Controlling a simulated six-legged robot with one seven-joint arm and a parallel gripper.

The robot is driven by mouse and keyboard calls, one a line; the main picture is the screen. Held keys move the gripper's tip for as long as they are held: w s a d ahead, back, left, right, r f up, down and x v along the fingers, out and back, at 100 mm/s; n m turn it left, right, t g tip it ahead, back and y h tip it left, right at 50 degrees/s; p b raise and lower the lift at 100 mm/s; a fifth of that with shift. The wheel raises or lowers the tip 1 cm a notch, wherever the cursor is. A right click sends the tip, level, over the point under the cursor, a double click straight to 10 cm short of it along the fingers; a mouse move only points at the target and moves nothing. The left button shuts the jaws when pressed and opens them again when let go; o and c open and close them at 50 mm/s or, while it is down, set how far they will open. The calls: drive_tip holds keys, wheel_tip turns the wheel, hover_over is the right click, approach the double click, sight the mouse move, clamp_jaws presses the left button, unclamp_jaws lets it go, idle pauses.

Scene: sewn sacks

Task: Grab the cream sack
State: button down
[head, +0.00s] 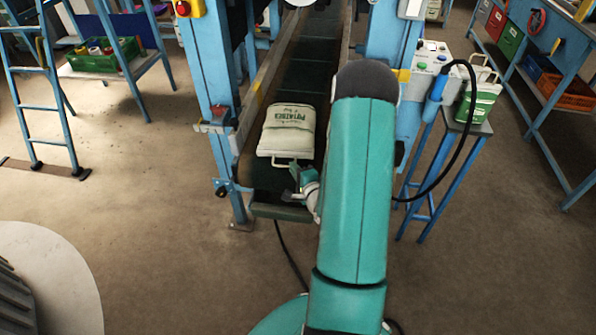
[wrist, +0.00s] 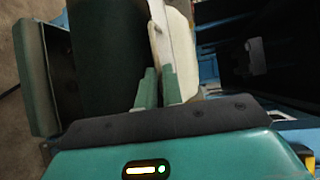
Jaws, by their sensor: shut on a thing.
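The cream sack (head: 288,132), with green "POTATOES" lettering, lies on the dark conveyor belt in the head view. Its pale handle loop (head: 284,163) points toward me. My gripper (head: 298,168) is at the handle end of the sack, low over the belt's near end, and is shut on the sack's handle. In the wrist view the two green fingers of my gripper (wrist: 158,88) stand close together, with the cream sack (wrist: 178,52) just beyond and to their right. The exact grip point is partly hidden by the fingers.
Blue conveyor posts (head: 212,90) flank the belt on both sides. A green-and-white bag (head: 481,100) stands on a small blue stand at right, beside a control box and a black cable. A blue ladder (head: 38,90) stands at left.

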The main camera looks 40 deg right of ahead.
drive_tip(key=shift+s+a, duration=0.2)
drive_tip(key=shift+a, duration=0.15)
drive_tip(key=c, duration=1.5)
unclamp_jaws()
drive_tip(key=shift+w+d, duration=0.1)
drive_tip(key=shift+w, duration=0.05)
drive_tip(key=shift+s, duration=0.2)
